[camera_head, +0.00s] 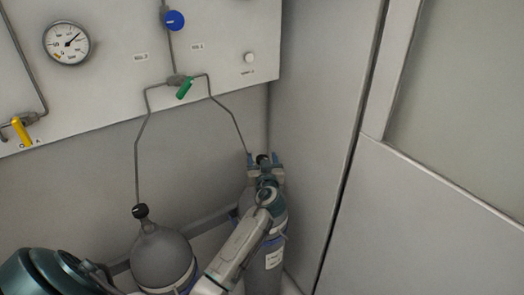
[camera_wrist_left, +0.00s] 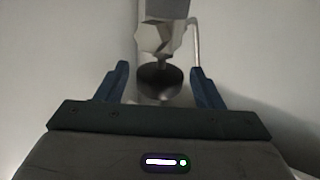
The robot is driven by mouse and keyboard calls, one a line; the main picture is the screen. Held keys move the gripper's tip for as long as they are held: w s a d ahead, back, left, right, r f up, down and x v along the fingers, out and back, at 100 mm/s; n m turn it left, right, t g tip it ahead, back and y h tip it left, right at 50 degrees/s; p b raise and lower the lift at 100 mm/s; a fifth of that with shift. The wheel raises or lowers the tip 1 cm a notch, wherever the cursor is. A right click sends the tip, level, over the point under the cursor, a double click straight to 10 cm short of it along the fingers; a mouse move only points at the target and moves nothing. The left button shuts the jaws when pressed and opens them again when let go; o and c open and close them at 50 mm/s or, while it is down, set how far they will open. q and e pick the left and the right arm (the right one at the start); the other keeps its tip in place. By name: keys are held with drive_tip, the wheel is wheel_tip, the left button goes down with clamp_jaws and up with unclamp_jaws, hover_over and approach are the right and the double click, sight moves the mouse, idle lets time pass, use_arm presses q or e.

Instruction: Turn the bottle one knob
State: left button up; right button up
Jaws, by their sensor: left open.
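Two grey gas bottles stand against the wall in the head view: a left bottle (camera_head: 160,258) with a black knob (camera_head: 140,211) on top, and a right bottle (camera_head: 262,278), partly hidden by my left arm. I cannot read which is bottle one. My left gripper (camera_head: 262,159) is open at the top of the right bottle. The right bottle's dark knob (camera_wrist_left: 160,82) shows between the two blue fingers in the left wrist view, with gaps on both sides. My right gripper is not in view.
A white panel above carries a gauge (camera_head: 67,43), a blue knob (camera_head: 174,20), a green handle (camera_head: 184,88) and a yellow handle (camera_head: 21,131). Thin pipes run down to the bottles. A grey wall (camera_head: 318,120) stands close on the right of the gripper.

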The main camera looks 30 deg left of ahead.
use_arm(q)
drive_tip(key=shift+x, duration=1.05)
